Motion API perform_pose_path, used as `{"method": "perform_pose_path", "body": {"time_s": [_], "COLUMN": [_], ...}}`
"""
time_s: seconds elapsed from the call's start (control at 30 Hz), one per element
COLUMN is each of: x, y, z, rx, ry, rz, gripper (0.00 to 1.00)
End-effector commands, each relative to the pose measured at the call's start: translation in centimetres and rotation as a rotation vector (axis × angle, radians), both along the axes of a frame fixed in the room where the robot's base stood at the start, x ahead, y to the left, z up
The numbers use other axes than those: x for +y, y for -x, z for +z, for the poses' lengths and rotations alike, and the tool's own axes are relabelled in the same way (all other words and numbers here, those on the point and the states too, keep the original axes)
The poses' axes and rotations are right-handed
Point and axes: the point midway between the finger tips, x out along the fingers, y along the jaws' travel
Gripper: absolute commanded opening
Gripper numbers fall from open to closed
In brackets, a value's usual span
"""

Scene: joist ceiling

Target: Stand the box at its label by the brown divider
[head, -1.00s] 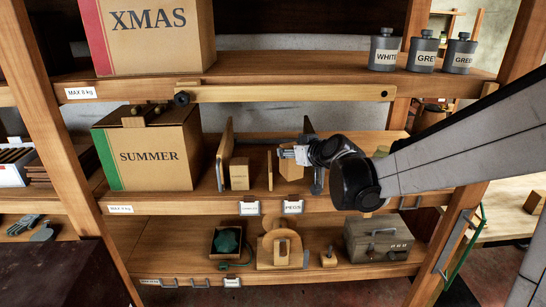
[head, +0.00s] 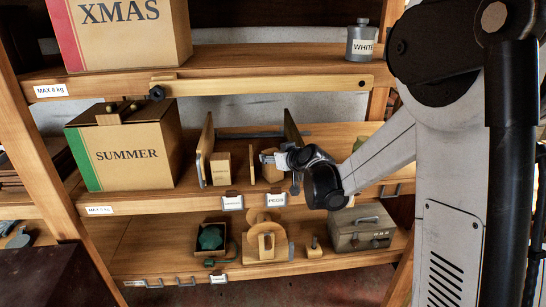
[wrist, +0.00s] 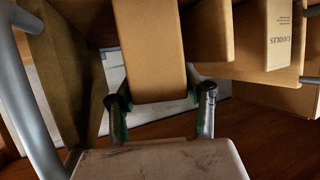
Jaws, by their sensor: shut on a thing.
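My gripper (head: 285,160) is shut on a plain tan box (head: 268,165) at the middle shelf. In the wrist view the box (wrist: 150,50) is between the fingers (wrist: 160,103). The box is above the PEGS label (head: 273,200), between a short thin tan divider (head: 251,163) on its left and a tall dark brown divider (head: 292,133) on its right. The dark divider also shows at left in the wrist view (wrist: 60,75). My gripper partly hides the box in the head view, and I cannot tell whether it touches the shelf.
A small CANDLES box (head: 221,168) stands left of the short divider, beside a tall light divider (head: 205,150). The SUMMER box (head: 130,155) is further left. A wooden bar (head: 260,86) crosses above.

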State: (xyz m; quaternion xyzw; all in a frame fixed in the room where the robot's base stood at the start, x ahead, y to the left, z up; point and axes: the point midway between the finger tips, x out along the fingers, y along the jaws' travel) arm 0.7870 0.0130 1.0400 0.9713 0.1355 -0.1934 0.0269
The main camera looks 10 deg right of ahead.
Motion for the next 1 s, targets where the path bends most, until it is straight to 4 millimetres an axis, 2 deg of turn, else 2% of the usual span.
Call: {"method": "perform_pose_path", "body": {"time_s": [0.27, 0.3, 0.43, 0.83, 1.0], "x": [0.0, 0.0, 0.0, 0.0, -0.4], "y": [0.0, 0.0, 0.0, 0.0, 1.4], "z": [-0.3, -0.3, -0.2, 0.2, 0.7], "rx": [0.0, 0.0, 0.0, 0.0, 0.0], "ry": [0.0, 0.0, 0.0, 0.0, 0.001], "rz": [0.0, 0.0, 0.0, 0.0, -0.001], "gripper": [0.05, 0.44, 0.62, 0.62, 0.62]}}
